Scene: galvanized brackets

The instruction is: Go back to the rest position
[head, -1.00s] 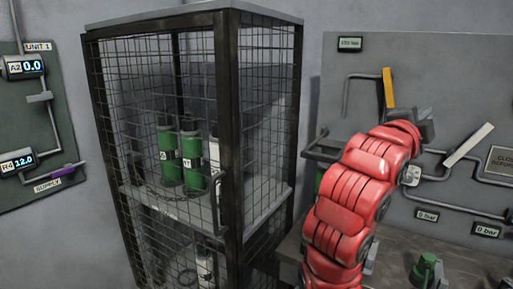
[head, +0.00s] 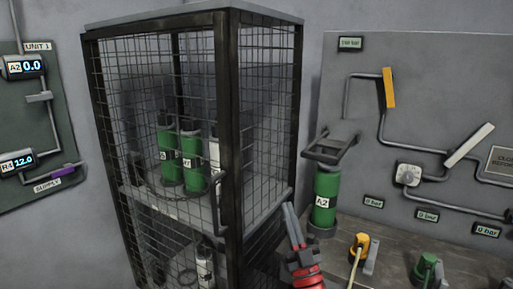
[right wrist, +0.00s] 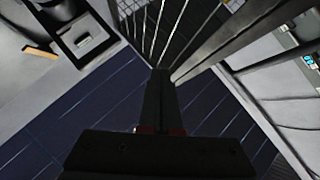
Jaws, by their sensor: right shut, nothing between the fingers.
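My right gripper (head: 291,222) points upward at the bottom middle of the head view, in front of the right side of the wire-mesh cage and left of the bench. Its fingers are together and empty. In the right wrist view the closed fingers (right wrist: 160,85) reach up from the dark gripper body, with nothing between them. The red end of my right arm shows just below it in the head view. My left gripper is not in view.
The mesh cage (head: 231,130) holds several cylinders (head: 191,160). A green cylinder labelled A2 (head: 325,190) stands on the bench (head: 395,250) under a grey bracket (head: 331,146). Yellow (head: 361,243) and green (head: 427,268) fittings are on the bench. A pipe panel (head: 440,80) stands behind.

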